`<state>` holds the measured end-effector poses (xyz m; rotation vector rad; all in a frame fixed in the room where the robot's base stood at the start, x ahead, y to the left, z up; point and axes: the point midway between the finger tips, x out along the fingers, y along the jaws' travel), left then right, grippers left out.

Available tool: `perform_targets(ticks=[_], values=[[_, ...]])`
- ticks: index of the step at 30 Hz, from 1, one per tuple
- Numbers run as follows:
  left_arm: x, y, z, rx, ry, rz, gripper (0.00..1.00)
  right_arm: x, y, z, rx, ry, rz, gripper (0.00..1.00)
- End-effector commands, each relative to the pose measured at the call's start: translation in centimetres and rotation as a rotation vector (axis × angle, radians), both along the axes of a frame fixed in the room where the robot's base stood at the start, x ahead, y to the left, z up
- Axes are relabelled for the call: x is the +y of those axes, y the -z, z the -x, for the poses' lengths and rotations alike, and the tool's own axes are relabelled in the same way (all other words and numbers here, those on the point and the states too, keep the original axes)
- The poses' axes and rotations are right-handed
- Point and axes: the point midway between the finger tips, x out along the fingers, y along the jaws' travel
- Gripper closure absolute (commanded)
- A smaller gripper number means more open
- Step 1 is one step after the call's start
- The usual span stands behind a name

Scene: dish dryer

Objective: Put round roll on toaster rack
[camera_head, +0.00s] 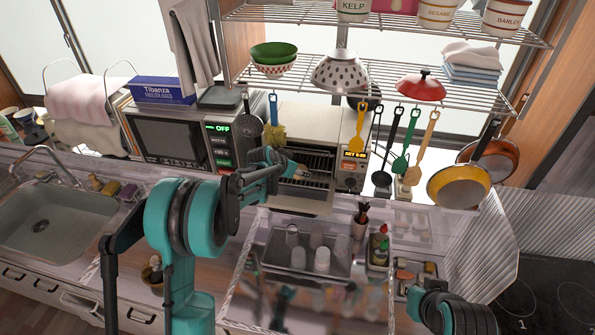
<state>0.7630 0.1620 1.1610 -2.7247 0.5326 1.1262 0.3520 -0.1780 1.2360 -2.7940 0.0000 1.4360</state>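The toaster oven (352,168) stands on the back counter with its front open. Its wire rack (316,184) shows inside, above the lowered door (300,203). My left gripper (290,168) is at the left part of this opening. A small tan shape (301,173) sits at its fingertips and may be the round roll. It is too small and too covered to tell whether the fingers are shut on it or whether it touches the rack. My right arm shows at the lower right, but its gripper is not visible.
A microwave (180,138) stands left of the toaster. Ladles and spatulas (358,138) hang from the wire shelf (400,88) above the toaster. A tray of glasses (308,254) and a bottle caddy (379,250) occupy the front counter. A sink (45,225) is at left.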

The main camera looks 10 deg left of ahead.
Motion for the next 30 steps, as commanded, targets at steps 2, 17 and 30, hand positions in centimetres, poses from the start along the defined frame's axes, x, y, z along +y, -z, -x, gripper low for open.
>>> perform_targets(ticks=[2, 17, 30], values=[[0.0, 0.3, 0.0, 0.000, 0.000, 0.000, 0.44, 0.0, 0.3, 0.0, 0.000, 0.000, 0.000, 1.00], [0.2, -0.6, 0.3, 0.000, -0.001, 0.000, 0.29, 0.0, -0.2, 0.0, 0.000, 0.000, 0.000, 1.00], [2.6, -6.9, 6.3, 0.000, -0.001, 0.000, 0.29, 0.0, -0.4, 0.0, 0.000, 0.000, 0.000, 1.00]])
